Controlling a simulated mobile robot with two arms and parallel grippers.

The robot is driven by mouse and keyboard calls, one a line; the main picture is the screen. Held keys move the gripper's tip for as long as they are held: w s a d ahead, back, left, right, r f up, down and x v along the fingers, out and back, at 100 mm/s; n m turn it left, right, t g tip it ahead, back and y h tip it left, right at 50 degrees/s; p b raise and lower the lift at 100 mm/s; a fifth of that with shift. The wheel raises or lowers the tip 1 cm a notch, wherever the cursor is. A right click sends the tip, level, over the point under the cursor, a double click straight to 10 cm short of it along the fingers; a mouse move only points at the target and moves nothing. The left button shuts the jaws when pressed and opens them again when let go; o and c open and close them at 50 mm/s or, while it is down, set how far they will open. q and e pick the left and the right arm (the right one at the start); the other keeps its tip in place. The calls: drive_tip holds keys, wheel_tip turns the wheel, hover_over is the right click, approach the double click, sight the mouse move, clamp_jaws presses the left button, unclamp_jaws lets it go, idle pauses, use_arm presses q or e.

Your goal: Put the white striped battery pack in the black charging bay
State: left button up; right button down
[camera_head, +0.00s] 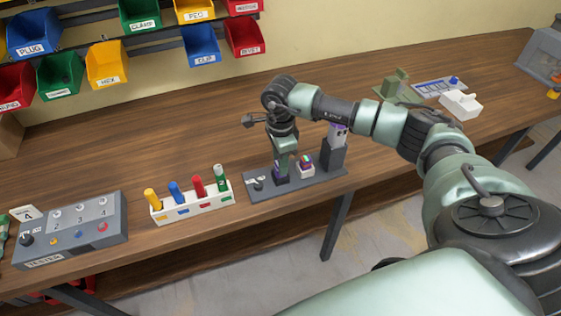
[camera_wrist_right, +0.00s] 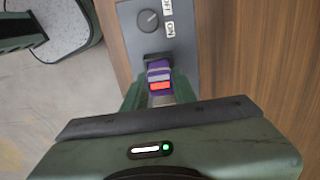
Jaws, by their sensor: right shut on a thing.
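My right gripper (camera_head: 281,166) points down over the grey charging station (camera_head: 262,190) and is shut on a purple battery pack with a pale stripe, seen between the green fingers in the wrist view (camera_wrist_right: 158,73). A red patch shows on the pack's near end. Its far end meets a black bay (camera_wrist_right: 154,57) in the station; how deep it sits cannot be told. Just right of the gripper, a white block with a coloured top (camera_head: 306,166) stands on the station. A purple and white piece (camera_head: 338,133) sits atop the tall dark grey block (camera_head: 332,155). My left gripper is not in view.
A dial (camera_wrist_right: 148,21) with an ON label is on the station. A white rack (camera_head: 192,208) of coloured cylinders and a grey tester box (camera_head: 72,232) stand to the left. Bins hang behind. The wooden bench (camera_head: 200,130) is clear behind the station.

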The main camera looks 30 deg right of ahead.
drive_tip(key=shift+f, duration=0.1)
drive_tip(key=shift+f+b, duration=0.7)
drive_tip(key=shift+b, duration=0.05)
drive_tip(key=c, duration=1.1)
unclamp_jaws()
drive_tip(key=shift+r, duration=0.1)
drive_tip(key=shift+o, duration=0.2)
drive_tip(key=shift+r, duration=0.1)
wheel_tip(320, 180, up, 6)
drive_tip(key=shift+r+b, duration=0.1)
drive_tip(key=shift+b, duration=0.7)
drive_tip(key=shift+r, duration=0.7)
